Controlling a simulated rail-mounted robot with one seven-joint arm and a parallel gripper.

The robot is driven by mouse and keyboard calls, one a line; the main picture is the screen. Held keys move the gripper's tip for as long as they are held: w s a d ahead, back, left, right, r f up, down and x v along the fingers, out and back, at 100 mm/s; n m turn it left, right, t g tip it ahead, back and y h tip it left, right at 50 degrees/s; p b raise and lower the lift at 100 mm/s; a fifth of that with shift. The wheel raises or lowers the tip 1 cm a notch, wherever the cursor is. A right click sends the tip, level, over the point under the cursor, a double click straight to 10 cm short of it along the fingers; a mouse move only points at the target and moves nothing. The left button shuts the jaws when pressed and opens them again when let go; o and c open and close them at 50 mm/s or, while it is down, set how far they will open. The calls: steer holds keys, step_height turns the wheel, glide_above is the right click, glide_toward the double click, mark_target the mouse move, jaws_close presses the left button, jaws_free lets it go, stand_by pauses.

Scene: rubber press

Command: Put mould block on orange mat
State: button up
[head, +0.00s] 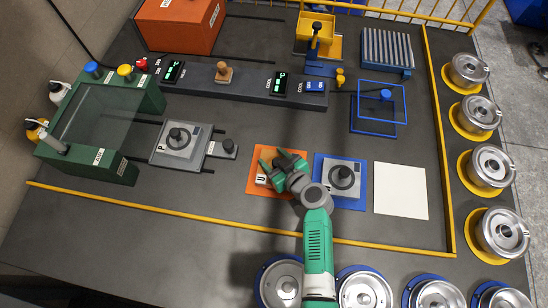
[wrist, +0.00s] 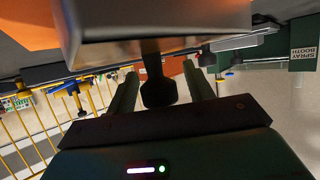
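The metal mould block (head: 263,180), marked U, sits on the orange mat (head: 256,154), partly hidden by my gripper. My gripper (head: 277,160) is over the block, its green fingers reaching across it. In the wrist view the grey block (wrist: 160,22) fills the top, with its black knob (wrist: 160,92) between my fingers (wrist: 162,72). The fingers stand apart on either side of the knob, with a gap visible, so the gripper looks open. Part of the orange mat shows at the upper left.
A knobbed block (head: 342,177) stands on the blue mat (head: 325,200) just right of my gripper. A bare cream mat (head: 400,190) lies further right. A yellow rail (head: 200,214) runs along the front.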

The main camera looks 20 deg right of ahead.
steer(key=shift+s+r, duration=0.25)
steer(key=p+v, duration=0.1)
steer(key=v, duration=1)
steer(key=shift+s+p, duration=0.2)
steer(key=shift+p, duration=0.2)
steer(key=shift+d+r, duration=0.1)
steer(key=shift+d, duration=0.05)
